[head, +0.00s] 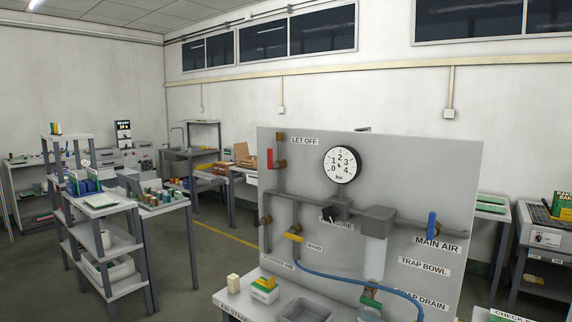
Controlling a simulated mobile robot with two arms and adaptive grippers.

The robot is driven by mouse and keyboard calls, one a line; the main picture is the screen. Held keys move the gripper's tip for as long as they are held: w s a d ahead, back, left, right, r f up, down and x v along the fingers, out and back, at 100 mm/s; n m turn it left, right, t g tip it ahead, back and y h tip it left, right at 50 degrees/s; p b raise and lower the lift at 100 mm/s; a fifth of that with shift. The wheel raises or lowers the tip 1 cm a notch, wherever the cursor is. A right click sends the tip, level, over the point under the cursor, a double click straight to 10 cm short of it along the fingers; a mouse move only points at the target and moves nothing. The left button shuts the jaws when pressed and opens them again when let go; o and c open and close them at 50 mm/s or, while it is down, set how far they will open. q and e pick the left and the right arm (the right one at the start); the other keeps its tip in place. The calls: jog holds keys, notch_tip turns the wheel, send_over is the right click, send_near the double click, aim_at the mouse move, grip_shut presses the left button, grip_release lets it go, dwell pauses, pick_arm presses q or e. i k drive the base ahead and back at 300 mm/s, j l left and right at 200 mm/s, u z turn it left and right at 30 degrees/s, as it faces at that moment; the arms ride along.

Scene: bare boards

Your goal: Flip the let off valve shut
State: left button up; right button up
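The let off valve has a red handle (270,159) in the upper left of the grey panel (420,170) in the head view. Neither of my grippers is in view.
A blue MAIN AIR handle (432,225) stands upright at the right. A bench ledge with a grey tray (305,309) lies below. Shelves (112,240) stand left, with open floor between.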

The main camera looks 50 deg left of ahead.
aim_at(271, 166)
jog(key=u, duration=1.7)
jog(key=i+j+z, duration=0.1)
jog(key=j, duration=0.3)
jog(key=i+j+z, duration=0.1)
jog(key=i+j, duration=0.2)
jog(key=i+j+z, duration=0.1)
jog(key=j, duration=0.45)
jog(key=i+j+z, duration=0.15)
jog(key=j, duration=0.3)
jog(key=i+j+z, duration=0.1)
jog(key=j, duration=0.35)
jog(key=i+j+z, duration=0.1)
jog(key=j, duration=0.35)
jog(key=i+j+z, duration=0.1)
jog(key=j, duration=0.4)
jog(key=i, duration=0.1)
